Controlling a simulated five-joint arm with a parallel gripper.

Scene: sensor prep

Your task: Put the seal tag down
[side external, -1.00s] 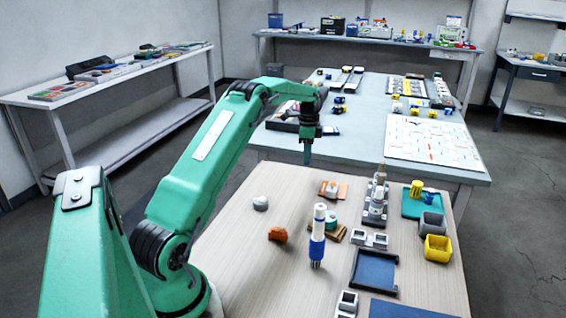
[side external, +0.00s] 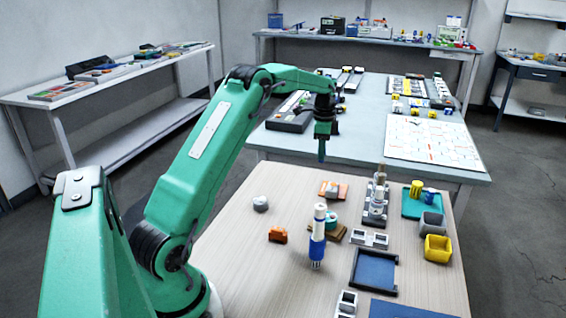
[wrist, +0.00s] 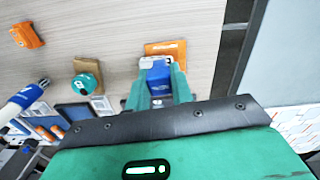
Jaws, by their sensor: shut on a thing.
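My gripper (side external: 322,141) hangs above the wooden table near its far edge, pointing down. In the wrist view my gripper (wrist: 158,76) is shut on a small blue piece with a white mark, which I take to be the seal tag (wrist: 156,72). The tag looks clear of the table.
An upright blue-and-white tool (side external: 317,248) stands nearby. A teal round part (side external: 332,218) sits on a brown block (side external: 340,233). An orange part (side external: 277,234), a grey knob (side external: 260,203) and a grey fixture (side external: 375,205) stand around. The front left tabletop is bare.

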